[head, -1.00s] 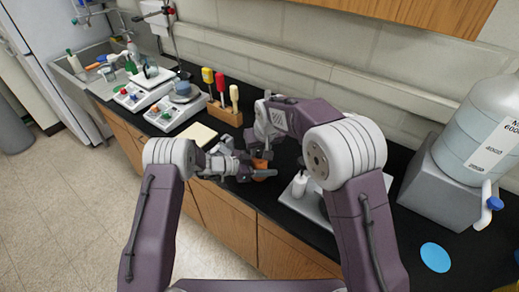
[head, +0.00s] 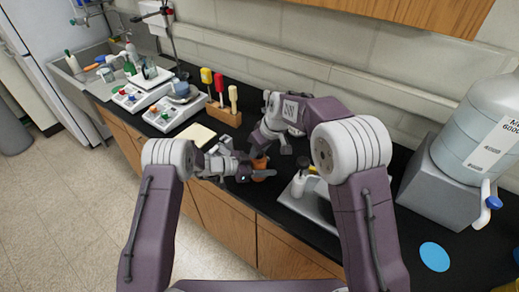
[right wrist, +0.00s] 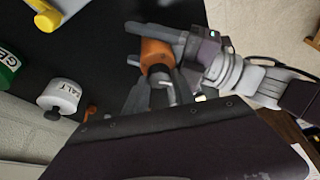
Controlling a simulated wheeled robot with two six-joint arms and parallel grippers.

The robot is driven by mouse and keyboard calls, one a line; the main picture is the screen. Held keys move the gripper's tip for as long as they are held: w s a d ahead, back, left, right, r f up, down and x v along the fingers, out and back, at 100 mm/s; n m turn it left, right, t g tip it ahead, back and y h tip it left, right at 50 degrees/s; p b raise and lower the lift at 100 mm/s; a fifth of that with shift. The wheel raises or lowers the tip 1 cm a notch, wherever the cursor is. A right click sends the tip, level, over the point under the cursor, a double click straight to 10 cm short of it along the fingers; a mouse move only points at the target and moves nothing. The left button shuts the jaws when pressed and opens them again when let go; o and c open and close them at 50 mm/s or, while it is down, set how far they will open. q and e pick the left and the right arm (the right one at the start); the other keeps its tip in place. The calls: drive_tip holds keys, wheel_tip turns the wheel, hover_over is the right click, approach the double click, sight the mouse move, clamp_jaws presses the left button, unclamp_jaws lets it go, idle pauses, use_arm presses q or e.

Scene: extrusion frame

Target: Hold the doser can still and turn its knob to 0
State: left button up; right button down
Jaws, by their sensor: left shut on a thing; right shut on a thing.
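The orange doser can (head: 260,172) is at the counter's front edge, between my grippers; it also shows in the right wrist view (right wrist: 154,52). My left gripper (head: 256,174) comes from the left and is shut around the can's body, one finger on each side. My right gripper (right wrist: 160,90) is shut on the can's pale grey knob (right wrist: 161,79). In the head view, the right gripper and arm hide the knob and part of the can. The knob's scale and setting cannot be read.
A wooden block (head: 224,116) with coloured handles is behind, and a pale pad (head: 196,134) lies to the left. A large water jug (head: 480,125) stands far right.

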use_arm(q)
drive_tip(key=shift+a, duration=0.1)
use_arm(e)
drive_tip(key=shift+d, duration=0.1)
drive_tip(key=c, duration=1)
unclamp_jaws()
drive_tip(key=shift+c, duration=0.2)
drive_tip(key=shift+r, duration=0.1)
drive_tip(key=v, duration=0.8)
